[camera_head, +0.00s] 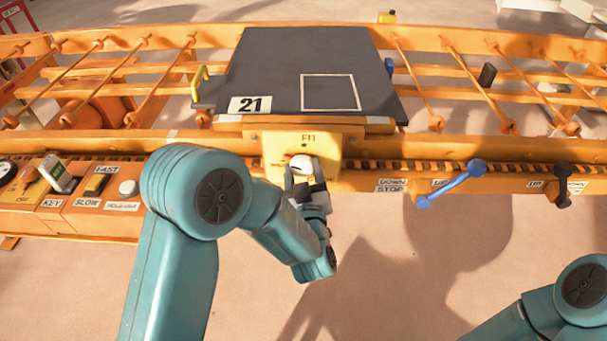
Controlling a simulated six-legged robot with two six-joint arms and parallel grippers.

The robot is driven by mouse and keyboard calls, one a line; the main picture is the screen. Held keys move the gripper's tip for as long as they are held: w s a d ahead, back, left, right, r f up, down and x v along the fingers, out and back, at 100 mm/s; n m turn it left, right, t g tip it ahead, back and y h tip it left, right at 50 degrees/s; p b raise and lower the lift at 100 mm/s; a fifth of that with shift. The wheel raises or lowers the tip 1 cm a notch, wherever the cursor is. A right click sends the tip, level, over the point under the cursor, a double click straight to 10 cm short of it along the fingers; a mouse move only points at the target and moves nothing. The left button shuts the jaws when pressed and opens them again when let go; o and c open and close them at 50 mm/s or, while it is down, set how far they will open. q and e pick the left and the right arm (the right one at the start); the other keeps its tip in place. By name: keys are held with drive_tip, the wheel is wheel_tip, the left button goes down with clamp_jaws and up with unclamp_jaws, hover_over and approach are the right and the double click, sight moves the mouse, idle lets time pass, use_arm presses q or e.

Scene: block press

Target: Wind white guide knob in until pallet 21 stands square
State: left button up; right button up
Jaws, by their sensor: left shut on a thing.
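Pallet 21 (275,75) is a dark grey plate with a white "21" label and a white square outline. It lies on the orange roller conveyor; its front edge runs slightly lower at the right in the picture. Below it, a yellow housing (328,140) marked "FT1" carries the white guide knob (300,163). My left gripper (304,182) is shut on the knob from the front, and its fingers hide the knob's lower part. My right arm shows only at the lower right corner; its gripper is out of view.
A control panel with a "FAST/SLOW" switch (98,183) and a white hold-to-run button (128,188) stands at left. A blue lever (450,184) marked "DOWN/STOP/UP" and a black lever (563,185) stick out at right. The floor in front is clear.

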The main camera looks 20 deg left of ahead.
use_arm(q)
drive_tip(key=shift+m, duration=0.8)
drive_tip(key=shift+a, duration=0.1)
drive_tip(key=o, duration=1)
drive_tip(key=shift+o, duration=0.2)
